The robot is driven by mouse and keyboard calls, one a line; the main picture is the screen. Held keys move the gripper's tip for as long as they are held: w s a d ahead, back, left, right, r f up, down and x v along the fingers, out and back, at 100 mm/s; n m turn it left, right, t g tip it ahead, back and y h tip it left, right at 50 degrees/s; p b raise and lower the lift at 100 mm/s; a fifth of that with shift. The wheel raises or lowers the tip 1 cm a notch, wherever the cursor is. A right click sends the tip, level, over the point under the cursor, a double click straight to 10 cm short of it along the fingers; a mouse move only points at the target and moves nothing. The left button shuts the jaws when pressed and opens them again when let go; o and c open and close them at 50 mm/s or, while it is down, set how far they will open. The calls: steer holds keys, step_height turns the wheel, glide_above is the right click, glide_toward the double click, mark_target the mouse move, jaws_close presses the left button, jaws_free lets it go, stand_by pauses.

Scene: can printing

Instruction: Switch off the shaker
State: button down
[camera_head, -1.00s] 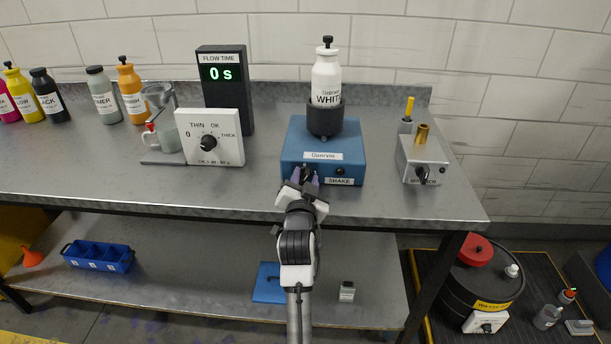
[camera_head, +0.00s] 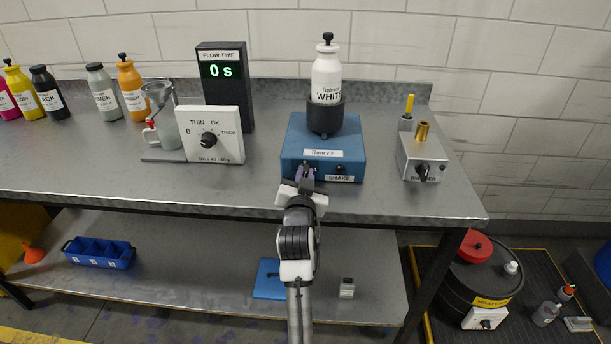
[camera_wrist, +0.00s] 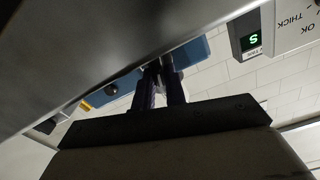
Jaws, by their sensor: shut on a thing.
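The blue shaker (camera_head: 345,160) stands near the front edge of the bench, with a SHAKE label and a dark knob (camera_head: 340,168) on its front face. A white bottle (camera_head: 326,75) labelled WHITE sits upright in the black holder (camera_head: 325,117) on top. My gripper (camera_head: 306,172) is at the left part of the shaker's front, shut on a small dark switch there. The fingers mostly hide the switch. In the wrist view my gripper's fingers (camera_wrist: 160,85) reach the blue shaker face (camera_wrist: 195,52), with the dark knob (camera_wrist: 111,90) to the left.
A white dial box (camera_head: 225,150) and a dark flow-time display (camera_head: 222,72) reading 0 s stand left of the shaker. A grey device (camera_head: 422,158) with a brass top stands to the right. Several bottles line the back left. The bench front between is clear.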

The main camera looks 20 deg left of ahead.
steer(key=n, duration=0.3)
steer(key=shift+a, duration=0.1)
steer(key=c, duration=1.4)
jaws_free()
steer(key=shift+c, duration=0.2)
steer(key=b+v, duration=0.3)
steer(key=v, duration=1.1)
